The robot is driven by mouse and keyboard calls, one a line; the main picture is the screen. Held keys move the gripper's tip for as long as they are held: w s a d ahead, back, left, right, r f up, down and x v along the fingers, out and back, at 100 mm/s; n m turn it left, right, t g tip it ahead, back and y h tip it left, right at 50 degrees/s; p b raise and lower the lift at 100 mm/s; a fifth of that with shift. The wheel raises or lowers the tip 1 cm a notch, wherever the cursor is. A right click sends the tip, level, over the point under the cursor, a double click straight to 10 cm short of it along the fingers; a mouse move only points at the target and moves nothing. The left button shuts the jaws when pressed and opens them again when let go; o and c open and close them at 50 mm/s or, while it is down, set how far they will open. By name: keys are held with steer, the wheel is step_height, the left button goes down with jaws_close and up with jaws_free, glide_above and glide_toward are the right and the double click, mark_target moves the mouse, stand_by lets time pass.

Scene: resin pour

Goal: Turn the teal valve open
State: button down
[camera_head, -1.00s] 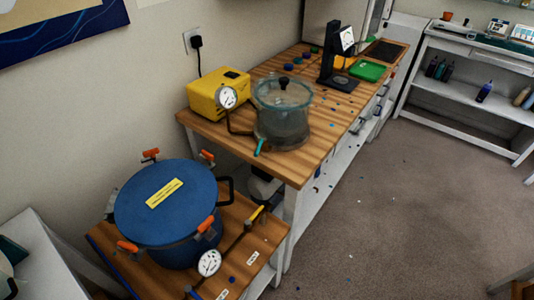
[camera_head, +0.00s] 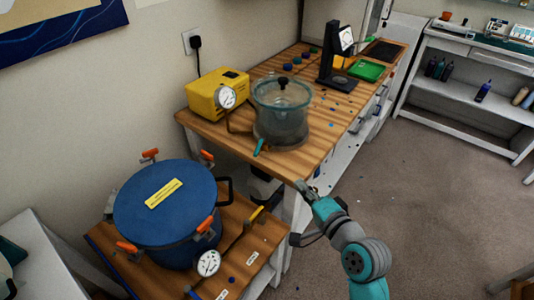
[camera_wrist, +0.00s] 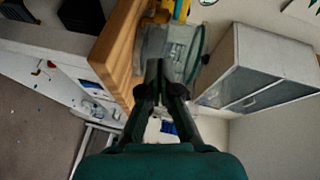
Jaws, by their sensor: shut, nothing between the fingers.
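The teal valve (camera_head: 259,147) is a small lever at the lower front of the clear vacuum chamber (camera_head: 281,122). The chamber stands near the front end of the wooden bench and has a black knob on its lid. My gripper (camera_head: 304,188) is at the bench's front corner, to the right of and lower in the picture than the valve, apart from it. In the wrist view my gripper (camera_wrist: 158,68) is shut and empty, with the clear chamber (camera_wrist: 170,45) beyond its fingertips. I cannot make out the valve in the wrist view.
A yellow pump (camera_head: 216,94) with a gauge stands left of the chamber. A blue pressure pot (camera_head: 165,200) with orange clamps sits on the lower table in front. A black stand (camera_head: 338,70) and green tray (camera_head: 368,70) are farther back. Open floor (camera_head: 410,190) lies to the right.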

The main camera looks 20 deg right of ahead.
mark_target(256, 154)
steer(key=shift+y, duration=0.3)
steer(key=r+x, duration=0.1)
steer(key=x, duration=0.8)
steer(key=a+r+x, duration=0.1)
steer(key=x, duration=0.3)
steer(key=shift+w+a+r, duration=0.15)
steer(key=shift+w+r, duration=0.05)
steer(key=shift+r, duration=0.15)
steer(key=shift+w+a+f, duration=0.15)
steer(key=shift+w+a, duration=0.3)
steer(key=shift+a, duration=0.1)
steer(key=shift+w+a, duration=0.25)
steer(key=shift+a, duration=0.5)
steer(key=shift+w+a, duration=0.2)
steer(key=shift+a, duration=0.5)
